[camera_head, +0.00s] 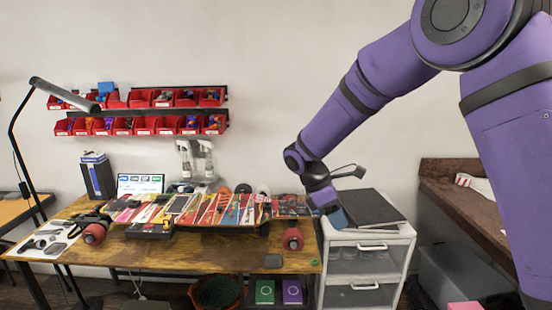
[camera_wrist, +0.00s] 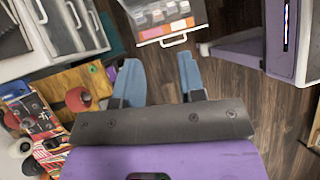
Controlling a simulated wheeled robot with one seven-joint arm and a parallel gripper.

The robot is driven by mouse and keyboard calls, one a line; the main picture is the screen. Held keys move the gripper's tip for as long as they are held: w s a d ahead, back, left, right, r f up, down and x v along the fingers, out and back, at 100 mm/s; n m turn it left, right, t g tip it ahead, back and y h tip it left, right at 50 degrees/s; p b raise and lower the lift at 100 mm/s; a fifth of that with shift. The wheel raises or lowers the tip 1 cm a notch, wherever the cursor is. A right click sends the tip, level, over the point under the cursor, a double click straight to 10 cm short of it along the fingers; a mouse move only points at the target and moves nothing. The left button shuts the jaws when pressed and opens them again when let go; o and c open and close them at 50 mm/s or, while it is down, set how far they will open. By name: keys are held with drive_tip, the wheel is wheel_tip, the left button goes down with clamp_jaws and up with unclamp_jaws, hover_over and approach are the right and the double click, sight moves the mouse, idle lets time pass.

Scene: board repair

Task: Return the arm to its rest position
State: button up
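My purple arm reaches in from the right in the head view, over the right end of the workbench. My gripper (camera_wrist: 160,82) points down in the wrist view, with its two blue fingers well apart and nothing between them. The skateboard deck (camera_head: 215,211) lies on the wooden workbench (camera_head: 75,250), clear of the gripper. Its red wheel (camera_wrist: 78,99) shows left of the fingers in the wrist view.
The white drawer cabinet (camera_head: 365,262) stands right of the bench with a dark flat case (camera_head: 368,208) on top. A desk lamp (camera_head: 65,94) leans in at left. Red bins (camera_head: 155,124) hang on the wall. A brown counter (camera_head: 470,215) is at right. Bare floor (camera_wrist: 225,90) shows below the gripper.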

drive_tip(key=s+d+r+m+t+y, duration=0.1)
drive_tip(key=s+d+r+m+y, duration=0.1)
drive_tip(key=s+d+r+m, duration=0.35)
drive_tip(key=s+d+r+m+t+y, duration=0.2)
drive_tip(key=s+d+r+m, duration=0.15)
drive_tip(key=s+r, duration=0.45)
drive_tip(key=s+d+r+m+t, duration=0.1)
drive_tip(key=s+d+m, duration=0.1)
drive_tip(key=s, duration=0.3)
drive_tip(key=s+d+r+m+t+y, duration=0.1)
drive_tip(key=s+d+r+m+t, duration=0.1)
drive_tip(key=s, duration=0.3)
drive_tip(key=s+d+r+m+t+y, duration=0.1)
drive_tip(key=s+d+m, duration=0.1)
drive_tip(key=s+m, duration=0.2)
drive_tip(key=shift+s+r+t, duration=0.3)
drive_tip(key=shift+s+t, duration=0.1)
drive_tip(key=shift+s, duration=0.55)
drive_tip(key=shift+d, duration=0.15)
